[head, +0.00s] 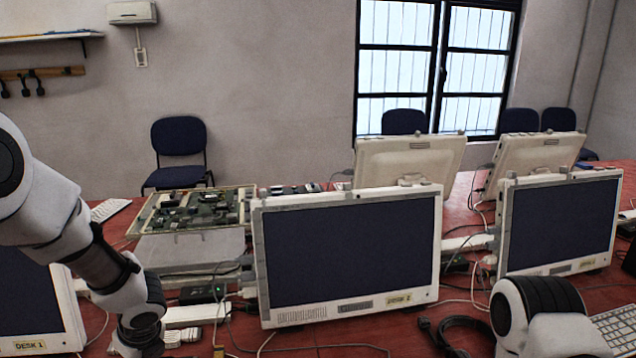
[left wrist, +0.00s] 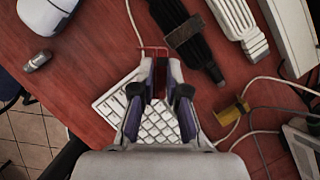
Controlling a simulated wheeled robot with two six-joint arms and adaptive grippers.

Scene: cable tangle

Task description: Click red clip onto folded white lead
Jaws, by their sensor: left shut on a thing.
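My left gripper (left wrist: 160,72) is shut on the red clip (left wrist: 153,51), which shows as a thin red outline at and just beyond the fingertips. The fingers hide most of the clip. What looks like the folded white lead (left wrist: 235,20) lies on the red table at the upper right of the left wrist view, apart from the clip. In the head view my left arm comes down at the lower left, and its fingertips are not visible. My right arm shows at the lower right there, with its gripper out of view.
A folded black lead (left wrist: 185,35) with a brown band lies between the clip and the white lead. A yellow clip (left wrist: 232,110) sits by loose white cables. A white keyboard (left wrist: 155,122) lies below the gripper, and a mouse (left wrist: 47,14) at upper left. Monitors (head: 350,250) stand on the table.

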